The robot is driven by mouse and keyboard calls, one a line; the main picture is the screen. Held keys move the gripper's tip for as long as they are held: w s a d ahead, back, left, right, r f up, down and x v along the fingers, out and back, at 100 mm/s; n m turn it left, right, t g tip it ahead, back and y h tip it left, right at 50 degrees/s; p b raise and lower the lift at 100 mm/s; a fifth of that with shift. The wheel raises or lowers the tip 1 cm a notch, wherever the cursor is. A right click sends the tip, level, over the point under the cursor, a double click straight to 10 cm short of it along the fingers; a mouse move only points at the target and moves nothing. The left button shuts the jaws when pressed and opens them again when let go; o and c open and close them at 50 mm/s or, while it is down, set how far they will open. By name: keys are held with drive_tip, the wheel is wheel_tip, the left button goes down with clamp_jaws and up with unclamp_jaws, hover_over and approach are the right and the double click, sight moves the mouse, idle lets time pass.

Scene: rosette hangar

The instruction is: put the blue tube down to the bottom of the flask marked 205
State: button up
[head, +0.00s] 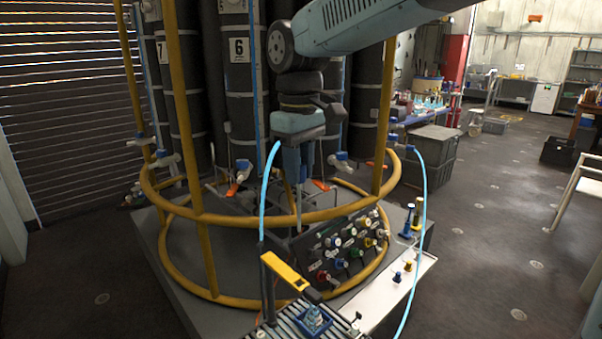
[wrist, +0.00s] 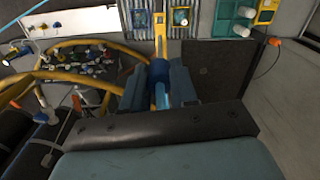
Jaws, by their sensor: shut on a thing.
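My gripper (head: 298,182) hangs over the yellow-railed ring in the head view, pointing down. In the wrist view my gripper (wrist: 159,90) has its fingers on either side of a dark blue piece with the light blue tube (wrist: 162,97) at it. The light blue tube (head: 266,195) also shows in the head view, curving down left of my gripper toward a yellow bar. A small clear-blue vessel (head: 313,317) sits in a blue holder at the bottom edge. I can read no 205 on any vessel. The tube's lower end cannot be made out.
Yellow rails (head: 203,238) surround black columns (head: 243,75), one marked 6. The yellow bar (head: 287,271) stands near the slatted rack. A panel of coloured knobs (head: 342,245) is right of my gripper. Another light blue hose (head: 423,200) hangs at the right. Open floor lies farther right.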

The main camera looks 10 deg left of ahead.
drive_tip(key=shift+r, duration=2.25)
drive_tip(key=w+d+f, duration=0.1)
drive_tip(key=w+f, duration=0.2)
drive_tip(key=f, duration=0.8)
drive_tip(key=w+d+f, duration=0.1)
drive_tip(key=w+f, duration=0.2)
drive_tip(key=f, duration=0.9)
drive_tip(key=w+d+f, duration=0.1)
drive_tip(key=w+f, duration=0.2)
drive_tip(key=f, duration=0.8)
drive_tip(key=shift+w+f, duration=0.3)
drive_tip(key=shift+w, duration=0.05)
drive_tip(key=shift+f, duration=0.45)
drive_tip(key=shift+f, duration=1.05)
